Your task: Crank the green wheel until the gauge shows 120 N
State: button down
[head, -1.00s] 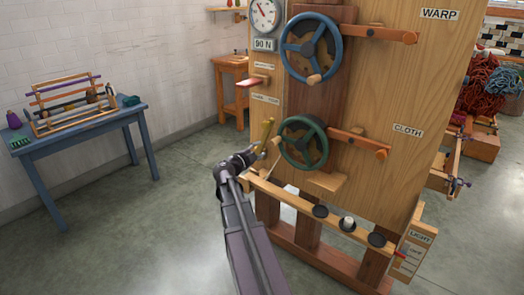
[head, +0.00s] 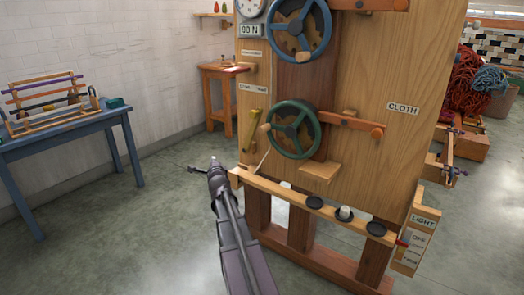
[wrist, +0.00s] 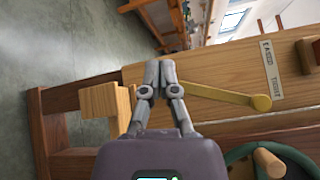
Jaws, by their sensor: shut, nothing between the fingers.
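The green wheel (head: 292,129) is mounted low on the wooden panel, with its wooden crank knob (head: 266,128) at the left side of the rim. In the wrist view part of the wheel (wrist: 245,168) and its knob (wrist: 268,162) show at bottom right. The gauge (head: 251,7) is cut by the top edge and its needle is unclear; the readout (head: 250,30) below looks like "00 N", a leading digit not being legible. My gripper (head: 193,168) is shut and empty, left of the panel and apart from the wheel; its fingertips (wrist: 160,68) touch each other.
A yellow lever (head: 252,130) sits left of the green wheel. A blue wheel (head: 299,28) is above. A wooden rail (head: 285,196) with round black pads runs below. A blue table (head: 70,135) stands left, with open floor between.

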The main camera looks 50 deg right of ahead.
jog(key=s+d+f+m+g+h+b, duration=0.1)
jog(key=s+d+m+g+h+b, duration=0.3)
jog(key=s+m+h+b, duration=0.3)
jog(key=s+d+f+m+g+h+b, duration=0.1)
jog(key=s+d+m+g+h+b, duration=0.3)
jog(key=m+h, duration=0.7)
jog(key=s+m+g+b, duration=0.2)
jog(key=m+g+b, duration=0.1)
jog(key=m, duration=0.4)
jog(key=shift+s+f+b, duration=0.15)
jog(key=shift+s+b, duration=0.2)
jog(key=shift+b, duration=0.05)
jog(key=shift+d, duration=0.1)
jog(key=a+r+p+x, duration=0.2)
jog(key=p+x, duration=0.9)
jog(key=x, duration=0.1)
jog(key=shift+d+r, duration=0.25)
jog(key=shift+s, duration=0.15)
